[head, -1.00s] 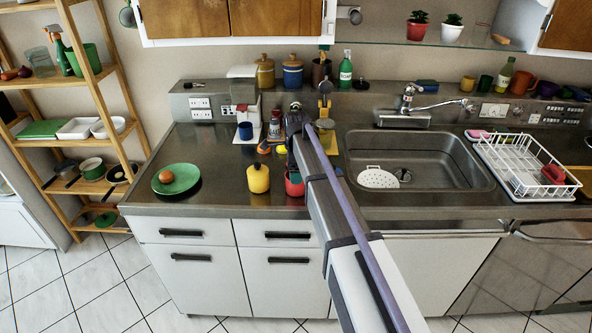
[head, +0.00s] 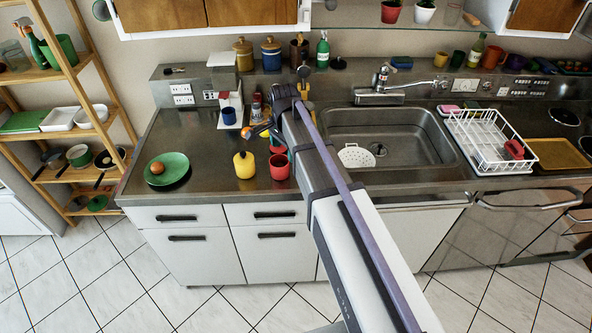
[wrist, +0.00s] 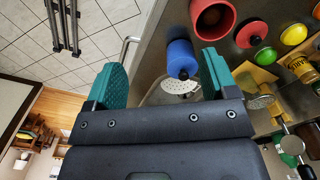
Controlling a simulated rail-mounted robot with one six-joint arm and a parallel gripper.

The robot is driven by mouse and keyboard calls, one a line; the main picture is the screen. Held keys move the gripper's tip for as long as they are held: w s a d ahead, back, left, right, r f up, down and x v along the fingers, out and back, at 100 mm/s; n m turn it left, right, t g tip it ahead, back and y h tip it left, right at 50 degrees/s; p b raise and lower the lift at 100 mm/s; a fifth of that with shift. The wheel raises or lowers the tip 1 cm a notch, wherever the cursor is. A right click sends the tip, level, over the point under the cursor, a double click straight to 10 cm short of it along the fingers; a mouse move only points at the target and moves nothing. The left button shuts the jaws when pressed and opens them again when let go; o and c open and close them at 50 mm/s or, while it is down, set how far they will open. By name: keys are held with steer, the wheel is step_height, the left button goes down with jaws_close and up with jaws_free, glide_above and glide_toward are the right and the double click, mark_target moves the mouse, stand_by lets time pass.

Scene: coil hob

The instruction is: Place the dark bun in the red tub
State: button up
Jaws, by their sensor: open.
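A round orange-brown bun (head: 157,168), the only bun I can make out, sits on a green plate (head: 175,174) at the left of the counter in the head view. The red tub (head: 279,168) stands to its right, beside a yellow pot, with its top open. In the wrist view a red tub (wrist: 212,18) shows at the top, beyond my fingers. My gripper (wrist: 161,80) has its two teal fingers spread, with nothing held between them. In the head view my arm hides the fingers. The bun is not visible in the wrist view.
A yellow pot (head: 244,165) stands between plate and tub. A blue mug (head: 229,116) and small tools are behind them. The sink (head: 413,150) and a white dish rack (head: 488,140) are to the right. Bare counter lies around the plate.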

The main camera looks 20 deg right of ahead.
steer(key=s+n, duration=1.3)
steer(key=s, duration=0.7)
steer(key=shift+s+n, duration=0.2)
steer(key=shift+n, duration=0.1)
step_height(320, 180, down, 8)
steer(key=b, duration=0.8)
steer(key=shift+f, duration=0.15)
